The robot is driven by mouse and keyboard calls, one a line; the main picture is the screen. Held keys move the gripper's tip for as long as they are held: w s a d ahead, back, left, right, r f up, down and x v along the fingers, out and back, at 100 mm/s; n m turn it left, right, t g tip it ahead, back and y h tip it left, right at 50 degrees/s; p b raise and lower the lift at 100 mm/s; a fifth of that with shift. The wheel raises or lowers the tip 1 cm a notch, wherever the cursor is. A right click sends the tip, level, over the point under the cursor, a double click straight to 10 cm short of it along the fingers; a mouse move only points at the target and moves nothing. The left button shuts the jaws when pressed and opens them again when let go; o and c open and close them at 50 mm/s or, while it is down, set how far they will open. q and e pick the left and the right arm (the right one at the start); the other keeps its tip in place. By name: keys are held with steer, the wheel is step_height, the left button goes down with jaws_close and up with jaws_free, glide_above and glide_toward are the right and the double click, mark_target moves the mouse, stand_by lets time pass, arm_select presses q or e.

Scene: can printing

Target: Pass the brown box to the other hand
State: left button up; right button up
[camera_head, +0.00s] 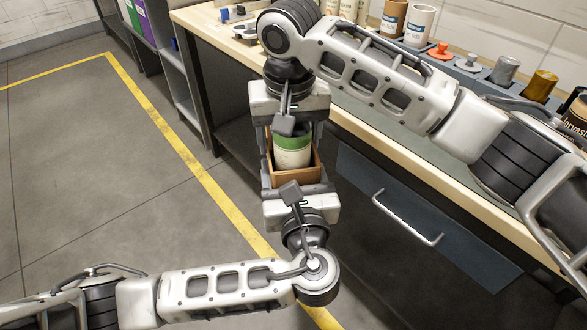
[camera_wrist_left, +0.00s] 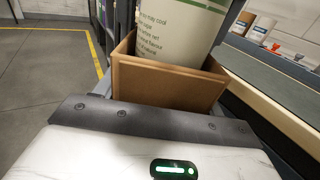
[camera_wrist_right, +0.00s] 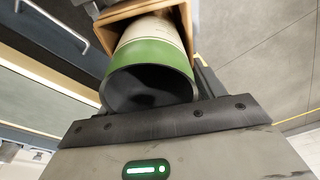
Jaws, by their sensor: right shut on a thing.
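The brown box (camera_head: 296,176) is an open-topped box between my two grippers, in front of the workbench. A white can with a green band (camera_head: 292,150) stands in it. The box also shows in the left wrist view (camera_wrist_left: 165,84) and in the right wrist view (camera_wrist_right: 120,13). My right gripper (camera_head: 291,140) comes from the far side and is shut on the box, its fingers along the sides. My left gripper (camera_head: 297,187) comes from the near side, its palm close to the box's near wall. Whether its fingers press the box cannot be told.
The workbench (camera_head: 345,120) runs diagonally at the right, with a drawer handle (camera_head: 407,218) jutting out close by. Cups, cans and small parts line its back. A shelf unit (camera_head: 165,50) stands behind. The grey floor (camera_head: 90,180) at left is clear, crossed by a yellow line.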

steer(key=o, duration=1.3)
steer(key=shift+a, duration=0.15)
steer(key=shift+r, duration=0.1)
